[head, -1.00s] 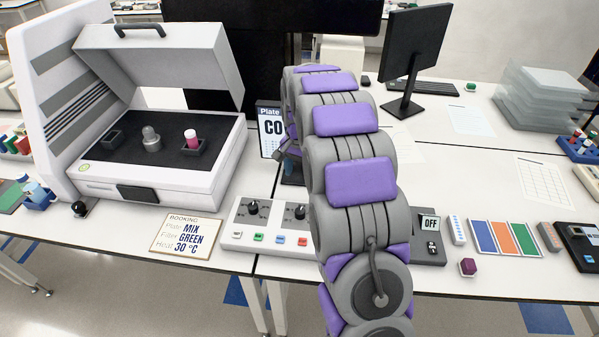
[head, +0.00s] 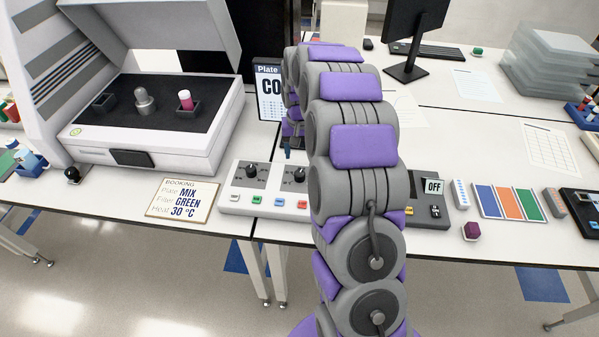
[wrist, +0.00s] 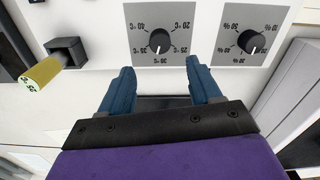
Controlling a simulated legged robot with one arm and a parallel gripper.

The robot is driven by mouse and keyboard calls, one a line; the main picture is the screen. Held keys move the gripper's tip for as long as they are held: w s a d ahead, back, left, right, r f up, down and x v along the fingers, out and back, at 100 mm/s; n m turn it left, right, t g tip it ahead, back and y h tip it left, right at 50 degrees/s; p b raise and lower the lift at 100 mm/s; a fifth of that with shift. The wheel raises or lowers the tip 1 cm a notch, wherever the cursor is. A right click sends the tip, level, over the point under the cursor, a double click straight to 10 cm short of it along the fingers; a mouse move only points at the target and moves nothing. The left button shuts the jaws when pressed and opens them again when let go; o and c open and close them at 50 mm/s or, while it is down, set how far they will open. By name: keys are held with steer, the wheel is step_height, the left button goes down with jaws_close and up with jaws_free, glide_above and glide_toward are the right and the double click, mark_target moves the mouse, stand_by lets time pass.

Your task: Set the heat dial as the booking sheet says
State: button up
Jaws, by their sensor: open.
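The booking sheet (head: 184,198) lies on the bench front and reads Plate MIX, Filter GREEN, Heat 30 °C. A control box (head: 229,207) with two black knobs stands right of it. In the wrist view, a black dial (wrist: 159,40) with °C labels appears upside down on a grey panel; its white mark points down, slightly left. Small numbers are hard to read. A second dial (wrist: 250,42) beside it has % labels. My gripper (wrist: 160,84) is open, its blue fingers below the °C dial and apart from it. In the head view, my arm mostly hides the gripper.
An open-lidded cycler (head: 165,154) stands at the left.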

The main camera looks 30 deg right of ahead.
mark_target(300, 173)
step_height(300, 173, down, 10)
steer(key=shift+r+b, duration=0.25)
steer(key=shift+b, duration=0.25)
steer(key=c, duration=1)
steer(key=shift+c, duration=0.2)
